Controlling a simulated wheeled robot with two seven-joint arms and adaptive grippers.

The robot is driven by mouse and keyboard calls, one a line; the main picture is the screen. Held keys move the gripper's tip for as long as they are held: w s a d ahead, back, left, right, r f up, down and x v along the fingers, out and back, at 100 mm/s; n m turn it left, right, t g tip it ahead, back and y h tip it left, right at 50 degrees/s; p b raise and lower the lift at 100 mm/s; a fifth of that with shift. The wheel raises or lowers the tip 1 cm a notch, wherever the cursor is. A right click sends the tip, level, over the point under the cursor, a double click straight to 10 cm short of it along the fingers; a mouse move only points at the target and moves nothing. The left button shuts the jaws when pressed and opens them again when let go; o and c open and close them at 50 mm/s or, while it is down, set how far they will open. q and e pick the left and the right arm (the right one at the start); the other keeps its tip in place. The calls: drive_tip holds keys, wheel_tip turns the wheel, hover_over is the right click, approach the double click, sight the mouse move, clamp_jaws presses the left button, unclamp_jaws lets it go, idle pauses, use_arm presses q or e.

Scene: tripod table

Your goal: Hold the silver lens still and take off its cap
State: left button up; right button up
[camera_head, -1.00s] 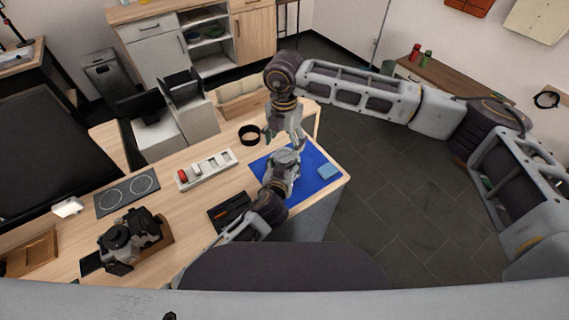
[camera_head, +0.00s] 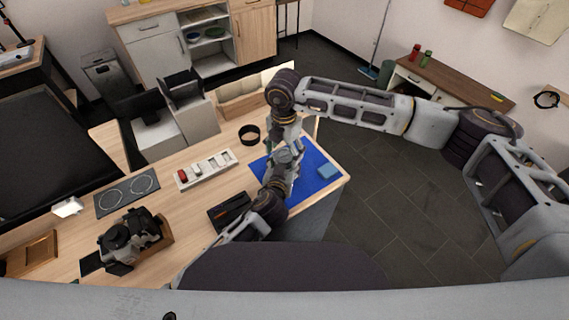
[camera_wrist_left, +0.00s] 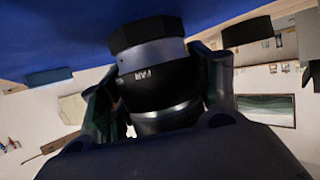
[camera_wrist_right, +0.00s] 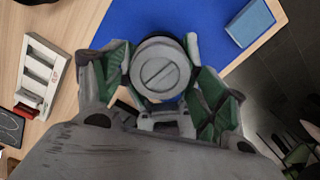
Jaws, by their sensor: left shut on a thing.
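The silver lens (camera_head: 281,172) is above the blue mat (camera_head: 318,187) in the head view, partly hidden by my grippers. In the left wrist view the lens (camera_wrist_left: 150,62) shows a dark ringed barrel with a silver band and lettering. My left gripper (camera_wrist_left: 165,90) is shut on its barrel, one finger on each side. The grey round cap (camera_wrist_right: 160,68), with a slot-like line across it, faces the right wrist camera. My right gripper (camera_wrist_right: 158,62) has its fingers open on either side of the cap; whether they touch it is hard to tell.
A light blue block (camera_head: 327,172) lies on the mat, right of the grippers. A white slotted tray (camera_head: 206,169), a black ring (camera_head: 249,135) and a dark tray (camera_head: 230,211) stand to the left. A camera (camera_head: 130,238) is further left on the wooden table.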

drive_tip(key=c, duration=0.8)
drive_tip(key=shift+r, duration=1)
idle(0.6)
drive_tip(key=shift+r, duration=1.9)
drive_tip(key=shift+r, duration=0.2)
use_arm(q)
drive_tip(key=o, duration=1.3)
drive_tip(key=shift+s, duration=0.1)
